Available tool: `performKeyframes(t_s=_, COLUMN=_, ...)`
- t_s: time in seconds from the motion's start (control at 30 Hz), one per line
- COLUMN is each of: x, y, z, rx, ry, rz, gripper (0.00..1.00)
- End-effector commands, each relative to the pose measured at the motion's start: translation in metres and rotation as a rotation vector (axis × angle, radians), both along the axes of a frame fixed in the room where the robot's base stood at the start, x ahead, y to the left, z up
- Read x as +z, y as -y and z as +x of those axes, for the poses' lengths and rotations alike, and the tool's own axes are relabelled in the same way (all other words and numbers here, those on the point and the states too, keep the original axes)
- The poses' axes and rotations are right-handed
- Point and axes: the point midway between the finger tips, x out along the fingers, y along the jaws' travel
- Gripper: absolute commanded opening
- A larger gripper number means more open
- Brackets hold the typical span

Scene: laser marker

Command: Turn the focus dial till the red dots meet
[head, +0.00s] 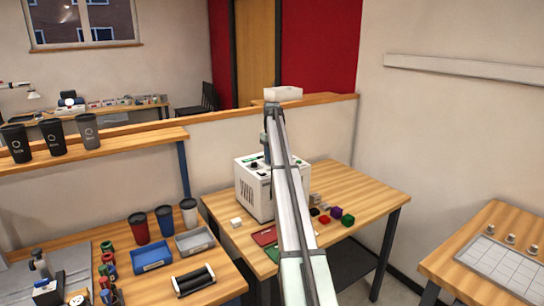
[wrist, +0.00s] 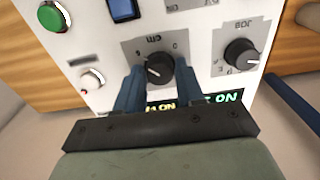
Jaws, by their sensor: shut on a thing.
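The laser marker (head: 258,196) is a white box on the wooden table in the head view. Its panel fills the wrist view. A black dial (wrist: 160,69) with a white pointer line sits on a grey plate in the middle of that panel. The blue fingers of my gripper (wrist: 159,76) stand on both sides of this dial and are shut on it. In the head view my arm covers part of the marker, and my gripper is too small to make out. The red dots do not show in either view.
A second black dial (wrist: 241,53), a white knob (wrist: 92,80), a green button (wrist: 53,17) and a blue switch (wrist: 124,8) are near on the panel. Lit text (wrist: 220,97) glows below. Coloured blocks (head: 335,212) lie on the table right of my arm.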

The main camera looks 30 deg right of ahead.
Motion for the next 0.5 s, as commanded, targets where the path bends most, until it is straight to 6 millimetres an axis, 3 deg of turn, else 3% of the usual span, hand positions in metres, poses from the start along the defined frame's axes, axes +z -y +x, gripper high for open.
performKeyframes(t_s=0.1, x=-0.0004, y=0.0001, z=-0.0012, rx=-0.002, ry=-0.003, rz=0.000, gripper=0.07)
performKeyframes(t_s=0.13, x=-0.0004, y=0.0000, z=-0.0012, rx=-0.001, ry=-0.003, rz=0.000, gripper=0.41)
performKeyframes(t_s=0.37, x=-0.0002, y=0.0000, z=-0.0007, rx=0.000, ry=-0.001, rz=0.000, gripper=0.63)
performKeyframes(t_s=0.5, x=-0.0001, y=0.0000, z=-0.0004, rx=0.001, ry=-0.001, rz=0.000, gripper=0.63)
